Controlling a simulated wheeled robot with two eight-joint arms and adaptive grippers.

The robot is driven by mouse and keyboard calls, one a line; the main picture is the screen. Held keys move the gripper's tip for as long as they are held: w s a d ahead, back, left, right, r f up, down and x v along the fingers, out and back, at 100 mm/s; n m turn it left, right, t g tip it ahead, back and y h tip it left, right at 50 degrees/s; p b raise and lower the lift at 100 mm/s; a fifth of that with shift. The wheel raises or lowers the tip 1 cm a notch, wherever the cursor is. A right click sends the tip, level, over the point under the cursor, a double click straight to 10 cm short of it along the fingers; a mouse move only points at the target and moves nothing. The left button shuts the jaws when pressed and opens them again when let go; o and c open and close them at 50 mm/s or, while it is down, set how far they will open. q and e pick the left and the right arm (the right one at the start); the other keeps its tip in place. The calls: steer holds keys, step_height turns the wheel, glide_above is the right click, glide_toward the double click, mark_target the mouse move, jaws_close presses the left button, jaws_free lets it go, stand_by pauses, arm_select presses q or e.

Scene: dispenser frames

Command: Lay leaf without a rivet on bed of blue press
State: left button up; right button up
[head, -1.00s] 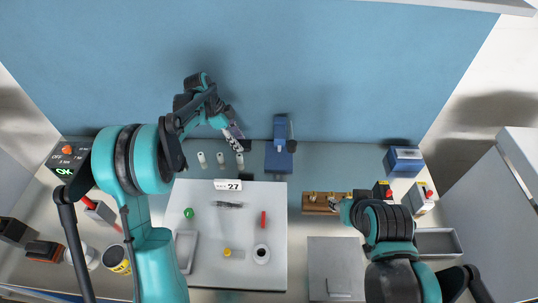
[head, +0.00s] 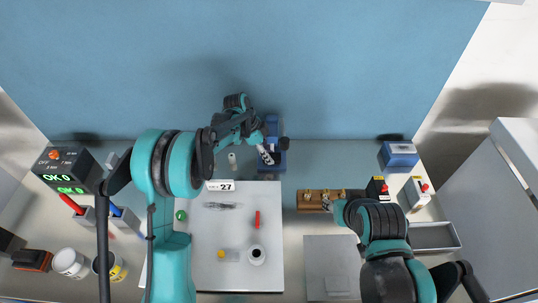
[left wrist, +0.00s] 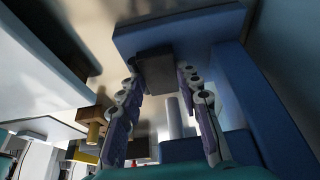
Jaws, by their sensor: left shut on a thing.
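The blue press (head: 272,122) stands at the back of the bench. It fills the upper and right part of the left wrist view (left wrist: 195,30). My left gripper (head: 266,152) is at the press, its fingers partly hiding the bed. In the left wrist view its fingertips (left wrist: 158,76) are shut on a dark grey flat leaf (left wrist: 155,62), which is against or just in front of the blue body. I cannot tell whether it touches the bed, and no rivet shows on it. My right gripper (head: 330,204) is beside the wooden rack (head: 312,208); its fingers are too small to judge.
A pale board (head: 240,200) carries a "27" sign (head: 220,186), a red piece (head: 257,219) and a round cup (head: 257,254). A white post (head: 232,158) stands left of the press. A grey plate (head: 325,250) and a blue box (head: 398,154) are at the right.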

arm_select(q)
steer(key=shift+d+f, duration=0.2)
steer(key=shift+a, duration=0.1)
steer(key=o, duration=1.2)
steer(key=shift+f, duration=0.1)
